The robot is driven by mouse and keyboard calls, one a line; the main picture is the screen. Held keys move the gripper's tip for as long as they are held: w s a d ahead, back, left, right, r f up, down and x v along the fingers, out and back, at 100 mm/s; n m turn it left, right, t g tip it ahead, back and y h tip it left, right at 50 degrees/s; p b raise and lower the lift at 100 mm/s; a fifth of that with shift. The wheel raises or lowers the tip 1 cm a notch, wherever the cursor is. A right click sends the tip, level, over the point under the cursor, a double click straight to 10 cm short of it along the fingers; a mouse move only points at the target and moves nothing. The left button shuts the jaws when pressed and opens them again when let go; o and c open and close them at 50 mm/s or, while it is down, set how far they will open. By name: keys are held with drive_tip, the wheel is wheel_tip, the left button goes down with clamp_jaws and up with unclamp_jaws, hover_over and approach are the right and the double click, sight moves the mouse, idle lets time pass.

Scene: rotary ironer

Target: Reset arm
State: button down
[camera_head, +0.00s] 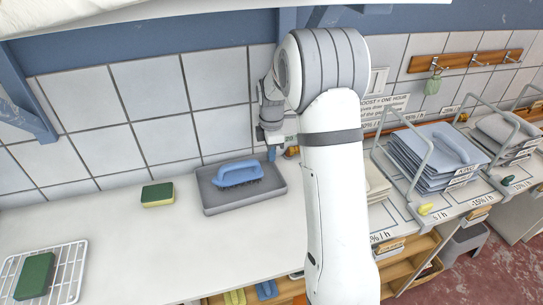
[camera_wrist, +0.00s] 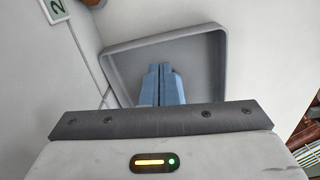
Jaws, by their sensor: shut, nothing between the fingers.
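My arm rises through the middle of the head view and bends over toward the tiled wall. A blue-handled brush (camera_head: 238,174) lies in the tray in the head view, apart from the gripper. No brush can be made out in the wrist view.
A green and yellow sponge (camera_head: 157,194) lies left of the tray. Another green sponge (camera_head: 36,275) lies on a wire rack (camera_head: 70,252). At right, wire holders carry stacks of folded blue-grey cloth (camera_head: 425,160). A wooden hook rail (camera_head: 465,62) is on the wall.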

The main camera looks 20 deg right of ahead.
drive_tip(key=shift+w+d+r, duration=0.1)
drive_tip(key=shift+d+r, duration=0.05)
drive_tip(key=shift+r, duration=0.75)
